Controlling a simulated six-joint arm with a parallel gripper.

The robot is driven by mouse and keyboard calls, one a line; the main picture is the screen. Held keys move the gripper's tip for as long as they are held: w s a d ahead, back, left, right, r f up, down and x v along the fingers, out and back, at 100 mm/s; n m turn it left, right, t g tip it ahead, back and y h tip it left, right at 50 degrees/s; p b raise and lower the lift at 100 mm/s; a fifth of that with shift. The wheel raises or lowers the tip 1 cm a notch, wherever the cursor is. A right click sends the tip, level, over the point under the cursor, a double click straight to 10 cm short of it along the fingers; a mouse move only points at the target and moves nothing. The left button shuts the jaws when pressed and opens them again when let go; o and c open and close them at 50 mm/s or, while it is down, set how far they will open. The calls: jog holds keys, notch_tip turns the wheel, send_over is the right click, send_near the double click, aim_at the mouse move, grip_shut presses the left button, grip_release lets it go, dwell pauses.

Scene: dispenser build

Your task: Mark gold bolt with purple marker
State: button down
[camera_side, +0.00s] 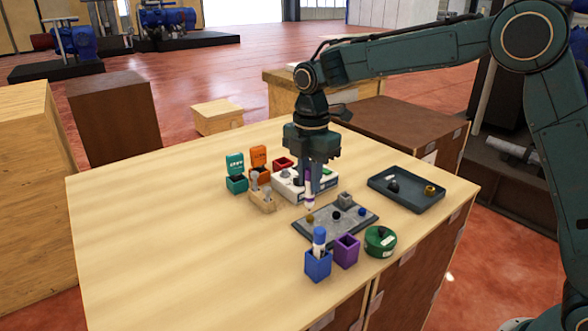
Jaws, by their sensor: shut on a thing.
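My gripper (312,172) points down over the wooden table and is shut on the purple marker (309,197). The marker is upright, with a white and purple body. Its lower end is just above or touching a small gold bolt (310,217) on the left part of the grey plate (335,233); I cannot tell which. The plate also bears a dark bolt, a blue bolt and a small grey block (344,200). The purple holder (346,250) in front of the plate looks empty.
A blue holder (318,265) with a blue marker stands at the front, beside a green round container (380,241). A dark tray (408,194) with a few small parts is at the right. A white box (290,187) and teal and orange boxes stand behind. The table's left is clear.

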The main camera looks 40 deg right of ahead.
jog(key=shift+f, duration=0.75)
dwell(1.0)
jog(key=shift+s+f, duration=0.2)
jog(key=shift+s, duration=0.5)
dwell(1.4)
jog(key=shift+s+r, duration=0.2)
jog(key=shift+s, duration=0.3)
dwell(0.6)
jog(key=shift+f, duration=0.7)
dwell(1.0)
jog(key=shift+r, duration=0.15)
jog(key=shift+r, duration=2.9)
